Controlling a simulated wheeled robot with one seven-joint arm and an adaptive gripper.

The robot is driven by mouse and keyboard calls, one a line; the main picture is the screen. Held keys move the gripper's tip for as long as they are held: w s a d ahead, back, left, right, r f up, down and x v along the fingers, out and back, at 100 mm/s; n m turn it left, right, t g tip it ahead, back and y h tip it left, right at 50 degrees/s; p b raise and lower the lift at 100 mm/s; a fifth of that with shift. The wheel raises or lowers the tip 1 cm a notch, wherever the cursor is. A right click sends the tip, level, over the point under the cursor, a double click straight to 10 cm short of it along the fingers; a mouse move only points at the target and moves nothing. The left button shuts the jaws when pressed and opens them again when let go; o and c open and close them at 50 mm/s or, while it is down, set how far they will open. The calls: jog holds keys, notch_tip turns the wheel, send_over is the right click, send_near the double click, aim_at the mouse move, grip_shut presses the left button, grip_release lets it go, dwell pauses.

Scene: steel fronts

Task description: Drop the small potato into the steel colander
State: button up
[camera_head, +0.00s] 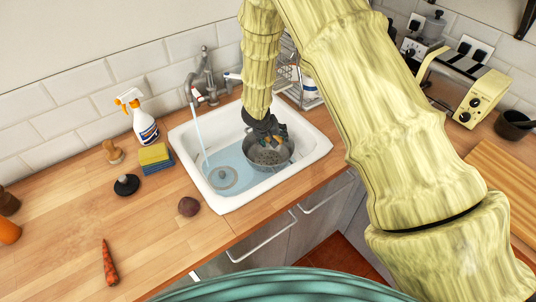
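The steel colander (282,163) sits in the right part of the white sink. My gripper (268,138) points down at it from above, with its fingers over or just inside the rim. The fingers are small and dark, so I cannot tell whether they are open or shut, or whether they hold something. A small round reddish-brown vegetable (188,206) lies on the wooden counter at the sink's front left corner. It may be a potato or a beet. No other potato shows clearly.
The tap (205,75) runs water into the sink (232,203) left of the colander. A spray bottle (143,120), sponges (155,158), a black stopper (126,185) and a carrot (109,263) are on the left counter. A dish rack (290,72) and toaster (480,97) stand behind.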

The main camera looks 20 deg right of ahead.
jog(key=shift+f, duration=0.6)
jog(key=f, duration=0.3)
jog(key=shift+w, duration=0.35)
jog(key=shift+w+f, duration=0.15)
jog(key=shift+w, duration=0.05)
jog(key=o, duration=1.1)
jog(key=shift+o, duration=0.2)
jog(key=v, duration=1.2)
